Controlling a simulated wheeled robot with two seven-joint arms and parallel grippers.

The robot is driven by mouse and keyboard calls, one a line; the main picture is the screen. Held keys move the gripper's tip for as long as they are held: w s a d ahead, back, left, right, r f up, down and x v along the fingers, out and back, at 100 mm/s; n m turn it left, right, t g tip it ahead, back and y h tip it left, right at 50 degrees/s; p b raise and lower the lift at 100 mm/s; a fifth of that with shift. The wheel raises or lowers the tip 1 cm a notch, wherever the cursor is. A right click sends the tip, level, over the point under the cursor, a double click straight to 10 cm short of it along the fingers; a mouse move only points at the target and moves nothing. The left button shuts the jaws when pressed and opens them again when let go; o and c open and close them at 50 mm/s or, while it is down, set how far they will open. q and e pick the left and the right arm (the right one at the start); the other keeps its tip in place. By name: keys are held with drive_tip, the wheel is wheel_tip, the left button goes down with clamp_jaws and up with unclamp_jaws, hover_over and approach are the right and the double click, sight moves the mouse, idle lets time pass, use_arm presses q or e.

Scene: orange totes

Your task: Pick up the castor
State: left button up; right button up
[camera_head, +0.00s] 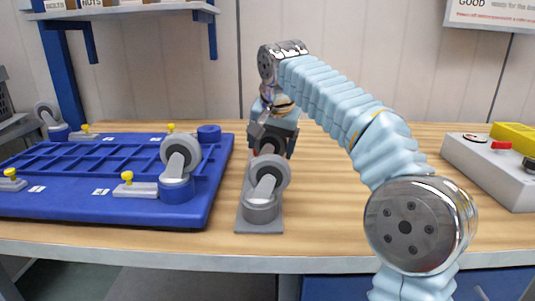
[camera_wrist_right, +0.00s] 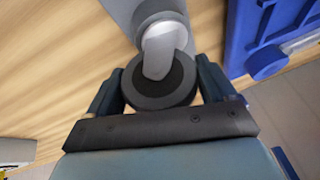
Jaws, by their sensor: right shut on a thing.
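A castor with a grey wheel and light fork (camera_head: 269,178) stands in the near socket of a narrow grey stand (camera_head: 246,214) on the table. Behind it, my right gripper (camera_head: 270,140) reaches down over the far end of the stand. A second castor's dark wheel (camera_wrist_right: 160,85) sits between its fingers in the wrist view, one finger on each side, and the gripper is shut on it. Its grey fork and mount run up the picture; whether it is clear of the stand cannot be told. My left gripper is not in view.
A blue fixture tray (camera_head: 105,213) lies on the left of the table, with a castor (camera_head: 180,160) at its near right corner, another (camera_head: 47,114) at its far left, and yellow-knobbed clamps. A grey control box (camera_head: 492,165) stands at the right. Bare table lies between.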

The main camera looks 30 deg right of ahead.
drive_tip(key=shift+r, duration=0.2)
drive_tip(key=shift+r, duration=0.25)
drive_tip(key=s+a+r, duration=0.1)
drive_tip(key=s+r, duration=1.1)
drive_tip(key=s, duration=0.2)
idle(0.4)
